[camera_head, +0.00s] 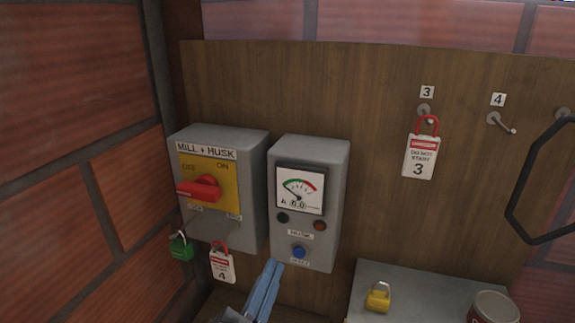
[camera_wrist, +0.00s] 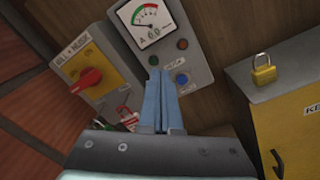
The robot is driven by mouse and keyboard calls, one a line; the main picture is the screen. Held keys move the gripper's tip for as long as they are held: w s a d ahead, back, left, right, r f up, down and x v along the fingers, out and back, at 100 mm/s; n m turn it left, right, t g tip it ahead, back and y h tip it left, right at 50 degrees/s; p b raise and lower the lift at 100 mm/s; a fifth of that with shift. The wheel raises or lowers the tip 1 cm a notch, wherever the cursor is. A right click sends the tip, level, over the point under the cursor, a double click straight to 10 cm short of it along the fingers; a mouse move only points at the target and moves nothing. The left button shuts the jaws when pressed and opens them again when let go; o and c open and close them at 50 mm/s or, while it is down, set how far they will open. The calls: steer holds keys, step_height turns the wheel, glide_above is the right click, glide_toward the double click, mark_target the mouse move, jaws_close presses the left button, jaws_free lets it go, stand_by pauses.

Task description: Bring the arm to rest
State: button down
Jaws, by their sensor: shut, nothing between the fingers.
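My gripper (camera_head: 268,285) shows at the bottom of the head view, its blue fingers shut together and empty. It is in front of the lower part of the grey meter box (camera_head: 340,190), near the blue button (camera_head: 299,252); I cannot tell whether it touches anything. In the wrist view the shut fingers (camera_wrist: 161,85) point up toward the meter box (camera_wrist: 190,50). The rest of the arm is mostly out of the head view.
Left of the meter is the MILL + HUSK switch box (camera_head: 255,165) with a red handle, a green padlock (camera_head: 181,247) and a red tag-lock (camera_head: 221,264). Tag-lock 3 (camera_head: 420,155) hangs on a peg. A yellow padlock (camera_head: 378,298) and a tin (camera_head: 494,308) stand on a cabinet (camera_head: 430,284).

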steer(key=s+d+r+m+t+y, duration=0.1)
steer(key=s+r+m+t, duration=0.2)
steer(key=r+m, duration=0.5)
steer(key=s+r+m+t+y+b, duration=0.1)
steer(key=s+r+m+t+y, duration=0.1)
steer(key=r+m, duration=0.7)
steer(key=s+d+r+m+t+y, duration=0.1)
steer(key=s+r+m+t, duration=0.3)
steer(key=r, duration=1.3)
steer(key=m, duration=0.4)
steer(key=shift+s+d+m+t+y, duration=0.25)
steer(key=shift+d+m+t+y, duration=0.1)
steer(key=shift+m+t+y, duration=0.05)
steer(key=shift+f+b, duration=0.1)
steer(key=shift+b, duration=0.2)
